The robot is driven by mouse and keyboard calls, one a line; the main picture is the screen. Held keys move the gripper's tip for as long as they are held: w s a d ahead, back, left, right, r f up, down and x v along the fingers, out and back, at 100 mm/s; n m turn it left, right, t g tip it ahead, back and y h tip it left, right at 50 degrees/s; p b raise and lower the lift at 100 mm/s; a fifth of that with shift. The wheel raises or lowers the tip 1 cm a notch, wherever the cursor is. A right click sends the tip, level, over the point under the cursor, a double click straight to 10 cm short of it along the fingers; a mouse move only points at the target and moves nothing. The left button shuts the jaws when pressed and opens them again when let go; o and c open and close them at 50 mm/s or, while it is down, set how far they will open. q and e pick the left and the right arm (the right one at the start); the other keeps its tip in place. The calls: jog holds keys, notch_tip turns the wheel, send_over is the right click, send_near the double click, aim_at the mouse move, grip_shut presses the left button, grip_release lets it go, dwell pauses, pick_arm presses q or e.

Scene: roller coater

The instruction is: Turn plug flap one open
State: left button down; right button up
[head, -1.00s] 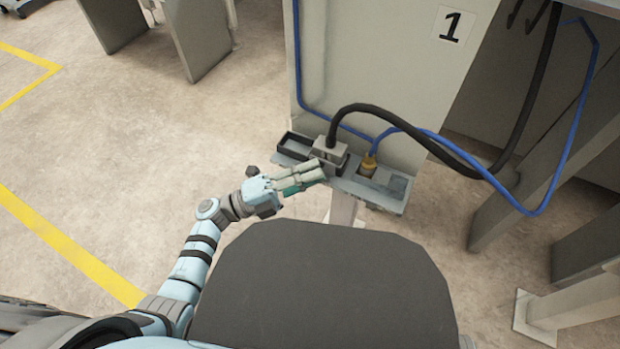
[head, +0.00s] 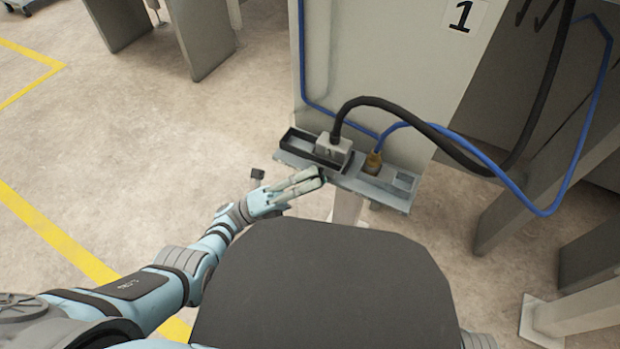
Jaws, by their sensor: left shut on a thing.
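The grey plug (head: 333,148) of the thick black cable sits upright in the socket bracket (head: 398,201) on panel 1. A dark-edged frame (head: 300,145), seemingly plug flap one, lies around and to the left of this plug. Its exact angle is hard to tell. My left gripper (head: 321,178) is shut at the front edge of the bracket, just below the black cable's plug. Its fingertips seem to hold the flap's front edge, but the fingers hide the contact. My right gripper is not in view.
A yellow-brown plug (head: 373,162) on a blue cable (head: 440,146) stands to the right on the same bracket. The black cable (head: 455,148) loops right. The grey panel (head: 385,70) rises behind. Open floor (head: 150,150) lies to the left.

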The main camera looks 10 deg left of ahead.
pick_arm(q)
jog(key=c, duration=1.4)
grip_release()
jog(key=shift+c, duration=0.2)
jog(key=shift+r, duration=0.1)
